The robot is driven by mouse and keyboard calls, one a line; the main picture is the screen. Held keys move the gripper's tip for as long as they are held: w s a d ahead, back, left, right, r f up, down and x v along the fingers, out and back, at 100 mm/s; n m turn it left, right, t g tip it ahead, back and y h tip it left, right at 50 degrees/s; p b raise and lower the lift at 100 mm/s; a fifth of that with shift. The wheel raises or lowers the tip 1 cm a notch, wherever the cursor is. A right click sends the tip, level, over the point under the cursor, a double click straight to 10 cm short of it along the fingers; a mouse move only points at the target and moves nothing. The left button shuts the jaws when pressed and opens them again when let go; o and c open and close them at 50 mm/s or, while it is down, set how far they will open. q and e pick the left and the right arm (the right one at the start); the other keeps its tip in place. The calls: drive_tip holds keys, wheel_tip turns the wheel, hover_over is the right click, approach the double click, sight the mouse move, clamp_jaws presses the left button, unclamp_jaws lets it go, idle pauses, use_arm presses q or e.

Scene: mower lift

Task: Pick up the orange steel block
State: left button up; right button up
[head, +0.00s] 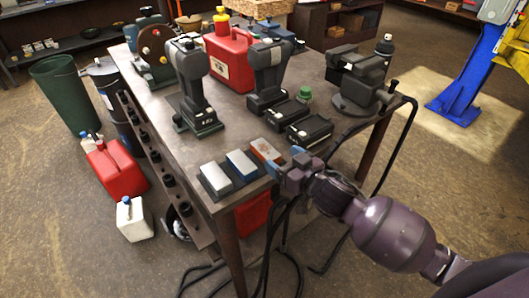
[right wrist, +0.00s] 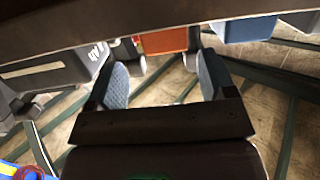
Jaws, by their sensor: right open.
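My left gripper is not in view.
Battery packs (head: 309,131), cordless drills (head: 268,75) and a vise (head: 362,85) stand behind. Dark cables hang by the bench.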

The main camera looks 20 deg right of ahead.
sight(267, 150)
drive_tip(key=shift+a+f+x, duration=0.15)
drive_tip(key=shift+x, duration=1.45)
drive_tip(key=shift+a+f+x, duration=0.2)
drive_tip(key=shift+x, duration=1.4)
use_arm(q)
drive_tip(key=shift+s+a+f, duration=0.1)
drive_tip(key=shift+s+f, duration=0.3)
use_arm(e)
drive_tip(key=shift+s, duration=0.15)
drive_tip(key=shift+r, duration=0.1)
drive_tip(key=c, duration=1.3)
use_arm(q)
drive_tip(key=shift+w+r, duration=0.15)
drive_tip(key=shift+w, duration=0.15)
